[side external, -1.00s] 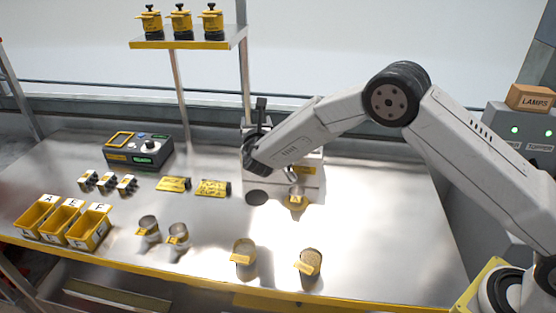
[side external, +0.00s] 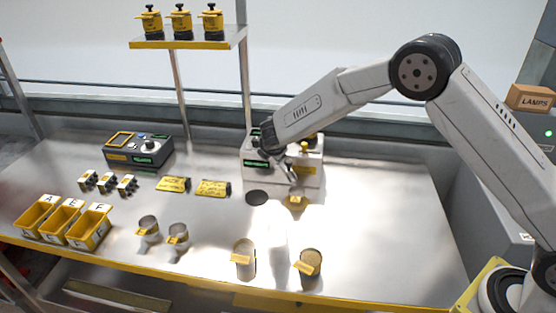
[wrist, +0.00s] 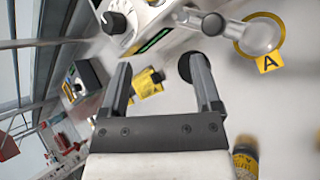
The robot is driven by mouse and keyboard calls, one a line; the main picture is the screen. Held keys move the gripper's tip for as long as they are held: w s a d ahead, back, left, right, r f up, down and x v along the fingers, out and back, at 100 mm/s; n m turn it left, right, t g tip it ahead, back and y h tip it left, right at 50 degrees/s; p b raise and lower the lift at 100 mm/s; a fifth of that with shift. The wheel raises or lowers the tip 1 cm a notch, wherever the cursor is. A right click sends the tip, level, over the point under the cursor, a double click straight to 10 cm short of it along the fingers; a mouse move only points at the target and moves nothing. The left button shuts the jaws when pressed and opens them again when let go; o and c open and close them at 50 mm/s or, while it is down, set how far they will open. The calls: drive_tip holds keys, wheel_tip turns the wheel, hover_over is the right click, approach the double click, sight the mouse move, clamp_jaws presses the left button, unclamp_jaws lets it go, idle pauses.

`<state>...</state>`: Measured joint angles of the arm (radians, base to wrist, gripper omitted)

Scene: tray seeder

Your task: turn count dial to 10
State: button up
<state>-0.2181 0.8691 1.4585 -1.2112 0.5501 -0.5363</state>
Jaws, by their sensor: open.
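The white machine (side external: 310,175) stands at the back middle of the bench, with a lit green display (side external: 256,163). In the wrist view its front shows a round pale dial with a black knob (wrist: 117,22), beside a green display (wrist: 152,41). I cannot read the dial's setting. My gripper (wrist: 160,65) is open and empty, with the dial ahead and to the left of its fingertips, apart from it. In the side view my gripper (side external: 268,138) is dark, small and in front of the machine's upper left, hiding part of it.
A dark box (side external: 120,155) with a pale knob and green display stands at the left. Yellow bins (side external: 88,240), several cups and two yellow packets stand around the bench.

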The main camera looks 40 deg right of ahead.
drive_tip(key=w+a+r+m+t+y, duration=0.35)
drive_tip(key=m+y, duration=0.25)
drive_tip(key=m, duration=0.6)
drive_tip(key=w+d+r+m+t+h, duration=0.2)
drive_tip(key=d+r+m+t+h, duration=0.1)
drive_tip(key=d+r+m, duration=0.5)
wheel_tip(320, 180, down, 12)
drive_tip(key=a+m, duration=0.1)
drive_tip(key=a, duration=0.1)
drive_tip(key=shift+s+a+f, duration=0.2)
drive_tip(key=shift+s, duration=0.05)
drive_tip(key=shift+w+f+g, duration=0.1)
drive_tip(key=shift+w+g, duration=0.1)
drive_tip(key=shift+g, duration=0.05)
drive_tip(key=shift+y, duration=0.3)
drive_tip(key=shift+x, duration=3.65)
